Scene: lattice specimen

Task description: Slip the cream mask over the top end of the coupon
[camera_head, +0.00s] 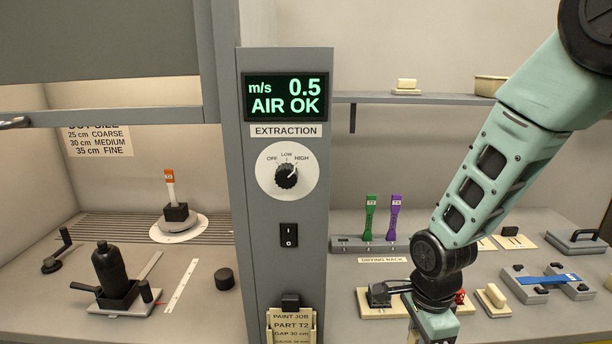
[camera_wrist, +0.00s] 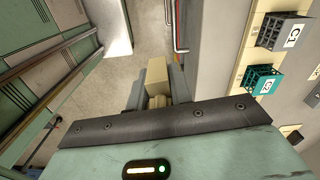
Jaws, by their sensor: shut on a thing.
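My gripper (camera_wrist: 158,88) is shut on a cream block, the cream mask (camera_wrist: 157,73), which sits between the two grey fingers in the wrist view. In the head view my wrist runs down out of the bottom edge, so the fingers and the mask are hidden there. A coupon with an orange top (camera_head: 170,180) stands upright in a black holder (camera_head: 176,212) on a round white turntable, inside the booth at left. Green (camera_head: 370,216) and purple (camera_head: 394,216) coupons stand in the drying rack, and a blue one (camera_head: 549,280) lies flat at right. I cannot tell which coupon is meant.
The control column (camera_head: 285,220) stands between the booth and the right bench. A black bottle (camera_head: 109,276) and a black puck (camera_head: 224,278) stand in the booth. Another cream block (camera_head: 491,296) lies on the right bench. The wrist view shows floor below and dark and teal crates (camera_wrist: 264,80) at right.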

